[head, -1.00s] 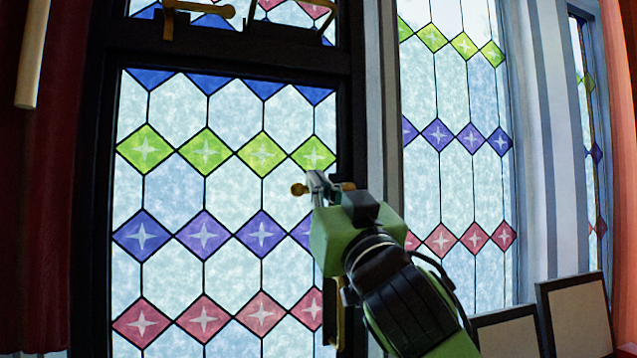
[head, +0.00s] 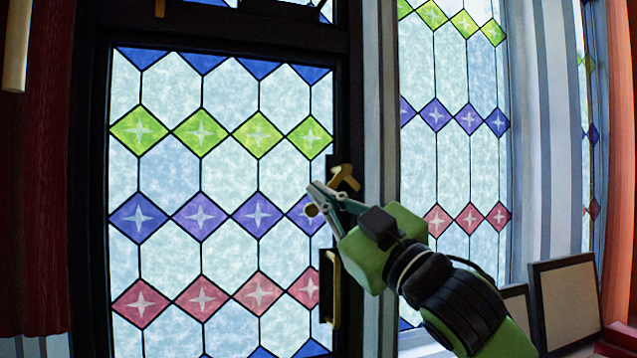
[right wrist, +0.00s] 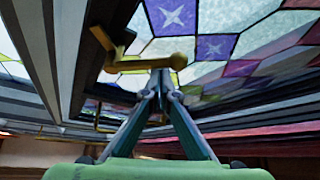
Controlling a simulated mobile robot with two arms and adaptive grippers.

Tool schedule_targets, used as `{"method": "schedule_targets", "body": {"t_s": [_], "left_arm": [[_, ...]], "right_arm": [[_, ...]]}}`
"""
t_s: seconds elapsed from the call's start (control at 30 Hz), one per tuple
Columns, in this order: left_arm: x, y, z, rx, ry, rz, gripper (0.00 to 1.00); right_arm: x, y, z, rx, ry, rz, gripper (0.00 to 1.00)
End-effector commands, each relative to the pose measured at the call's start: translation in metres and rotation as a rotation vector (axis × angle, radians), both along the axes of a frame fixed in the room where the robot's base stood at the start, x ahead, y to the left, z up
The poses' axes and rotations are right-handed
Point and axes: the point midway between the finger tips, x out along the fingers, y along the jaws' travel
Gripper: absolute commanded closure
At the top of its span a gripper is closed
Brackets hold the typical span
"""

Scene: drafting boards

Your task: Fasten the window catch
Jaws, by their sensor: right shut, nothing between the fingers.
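The brass window catch (head: 345,177) is mounted on the dark frame at the right side of the stained-glass window (head: 221,155). Its lever slants down to the left and ends in a round knob (head: 312,210). My right gripper (head: 316,190) is shut and empty, its tips over the lever near the knob and hiding part of it. In the right wrist view the catch lever (right wrist: 150,63) crosses just beyond the closed fingertips (right wrist: 160,76). They look touching or nearly so. My left gripper is in neither view.
A brass pull handle (head: 333,290) stands on the frame below the catch. A red curtain (head: 50,200) hangs at the left. Framed boards (head: 567,308) lean at the lower right, beside another stained-glass window (head: 457,150).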

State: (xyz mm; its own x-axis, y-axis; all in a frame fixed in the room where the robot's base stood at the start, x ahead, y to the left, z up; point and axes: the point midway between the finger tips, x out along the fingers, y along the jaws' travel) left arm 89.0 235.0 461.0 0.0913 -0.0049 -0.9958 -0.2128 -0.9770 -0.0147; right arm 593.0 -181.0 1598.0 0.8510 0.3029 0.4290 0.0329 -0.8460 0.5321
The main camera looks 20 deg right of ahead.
Motion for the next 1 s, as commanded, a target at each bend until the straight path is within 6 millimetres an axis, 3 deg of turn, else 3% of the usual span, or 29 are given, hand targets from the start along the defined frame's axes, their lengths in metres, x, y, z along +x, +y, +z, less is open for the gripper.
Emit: {"method": "schedule_targets", "body": {"t_s": [0.1,0.43,1.0], "left_arm": [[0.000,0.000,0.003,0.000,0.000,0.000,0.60],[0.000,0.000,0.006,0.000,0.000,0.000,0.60],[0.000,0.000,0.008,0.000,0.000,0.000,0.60]], "right_arm": [[0.001,-0.010,-0.003,-0.122,-0.004,-0.013,1.00],[0.002,-0.024,-0.017,-0.116,-0.003,-0.006,1.00],[0.002,-0.044,-0.022,-0.114,-0.003,-0.007,1.00]]}}
